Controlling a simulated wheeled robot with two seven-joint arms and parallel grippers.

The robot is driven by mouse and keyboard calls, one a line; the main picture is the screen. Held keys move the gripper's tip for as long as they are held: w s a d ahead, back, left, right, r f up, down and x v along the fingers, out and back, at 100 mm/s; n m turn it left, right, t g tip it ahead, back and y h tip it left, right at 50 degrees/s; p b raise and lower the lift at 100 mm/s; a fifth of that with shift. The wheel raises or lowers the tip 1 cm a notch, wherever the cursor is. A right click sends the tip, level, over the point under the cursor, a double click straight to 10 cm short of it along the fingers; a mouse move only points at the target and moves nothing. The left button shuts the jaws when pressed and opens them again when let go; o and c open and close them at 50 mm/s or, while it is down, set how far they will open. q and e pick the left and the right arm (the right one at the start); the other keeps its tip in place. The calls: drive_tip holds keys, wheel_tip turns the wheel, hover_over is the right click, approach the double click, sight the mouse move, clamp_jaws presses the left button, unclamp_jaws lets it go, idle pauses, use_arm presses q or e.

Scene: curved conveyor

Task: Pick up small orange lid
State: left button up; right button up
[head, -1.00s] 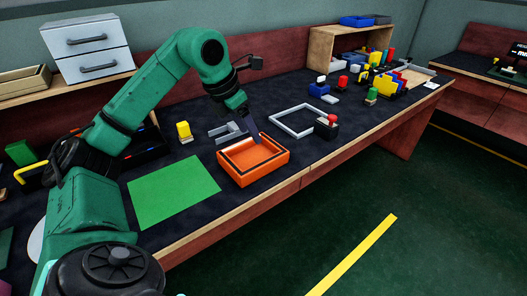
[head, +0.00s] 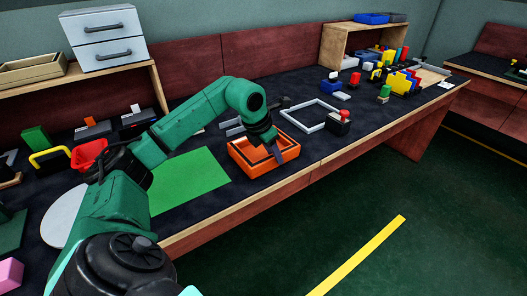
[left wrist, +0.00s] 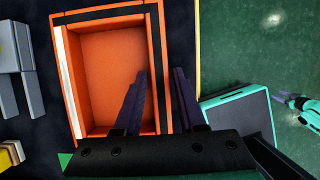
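An orange tray-like piece (head: 245,160), open upward with a black line along its rim, lies on the dark worktop near the front edge. It is the large orange thing that fits the lid best. It fills much of the left wrist view (left wrist: 105,65). My left gripper (head: 275,154) is at its right part, pointing down. In the left wrist view the fingers (left wrist: 158,85) are apart, one over the inside and one beyond the right wall, with that wall between them. I cannot tell whether they touch it.
A green mat (head: 195,180) lies left of the orange piece. A grey square frame (head: 296,123) and a dark block with a red knob (head: 340,122) stand behind it to the right. A grey bracket (left wrist: 35,75) lies close by. The table's front edge is near.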

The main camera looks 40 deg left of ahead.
use_arm(q)
clamp_jaws()
